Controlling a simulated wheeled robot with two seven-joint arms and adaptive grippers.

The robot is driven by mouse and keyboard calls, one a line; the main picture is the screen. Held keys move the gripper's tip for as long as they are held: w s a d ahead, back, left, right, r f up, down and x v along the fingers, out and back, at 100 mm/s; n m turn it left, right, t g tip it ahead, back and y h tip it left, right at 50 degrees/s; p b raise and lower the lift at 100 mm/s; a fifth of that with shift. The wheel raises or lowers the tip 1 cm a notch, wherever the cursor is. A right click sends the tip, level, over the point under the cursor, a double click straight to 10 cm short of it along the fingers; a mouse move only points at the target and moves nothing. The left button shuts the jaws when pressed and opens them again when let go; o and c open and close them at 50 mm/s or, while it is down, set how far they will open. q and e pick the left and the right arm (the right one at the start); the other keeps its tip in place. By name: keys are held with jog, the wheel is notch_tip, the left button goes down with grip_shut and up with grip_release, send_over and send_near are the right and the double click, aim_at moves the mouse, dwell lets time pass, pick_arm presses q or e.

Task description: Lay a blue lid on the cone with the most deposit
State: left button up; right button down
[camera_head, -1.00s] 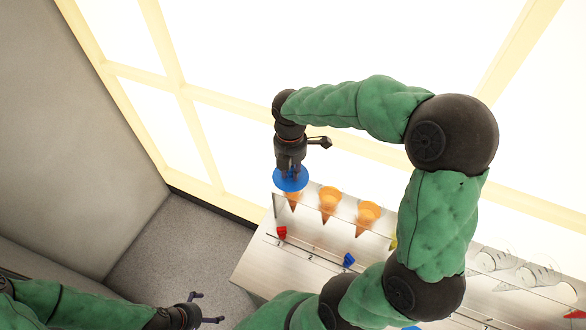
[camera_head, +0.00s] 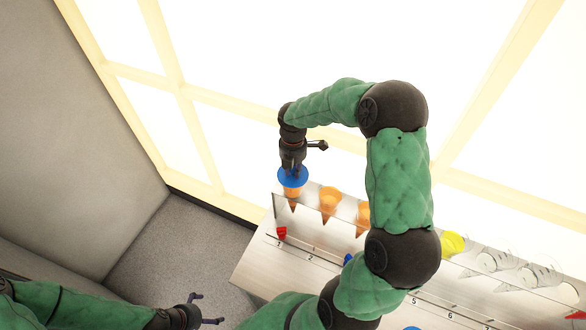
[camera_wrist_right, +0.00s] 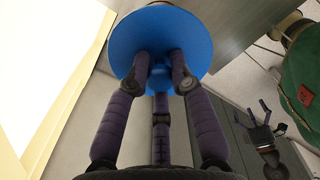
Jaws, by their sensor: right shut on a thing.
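My right gripper (camera_head: 291,171) is shut on a round blue lid (camera_head: 293,181). The right wrist view shows its fingers (camera_wrist_right: 160,72) closed around the small knob of the lid (camera_wrist_right: 190,35). The lid is level over the mouth of the leftmost orange cone (camera_head: 292,194); I cannot tell whether it touches the rim. That cone has a dark tip. A second orange cone (camera_head: 330,201) and a third orange cone (camera_head: 363,213) hang to its right, the third partly hidden by my arm. My left gripper (camera_head: 208,309) is open and empty, low at the left.
The cones hang in a clear rack on a metal shelf (camera_head: 252,270) with numbered positions. A red marker (camera_head: 281,232) and a blue marker (camera_head: 347,259) sit along its front. A yellow cone (camera_head: 453,244) and clear cones (camera_head: 494,261) stand farther right. A bright window is behind.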

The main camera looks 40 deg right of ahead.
jog(key=shift+f, duration=0.15)
jog(key=c, duration=1.1)
grip_release()
